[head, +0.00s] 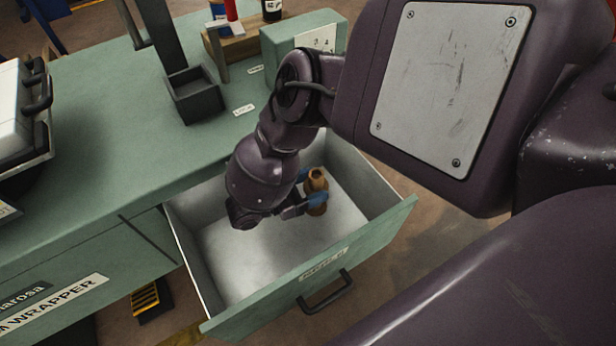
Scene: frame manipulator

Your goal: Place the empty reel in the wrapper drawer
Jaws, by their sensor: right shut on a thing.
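The empty reel (317,181) is a small brown spool with a hole in its top. It stands about upright inside the open drawer (225,265), near the drawer's right side. My right gripper (311,201), with blue fingertips, is shut on the reel. Whether the reel touches the drawer floor I cannot tell. The drawer has white inner walls and a green front with a dark handle (326,291) and a label that is hard to read. A label reading "WRAPPER" (52,305) is on the green cabinet at lower left. My left gripper is not in view.
The drawer's left part is empty.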

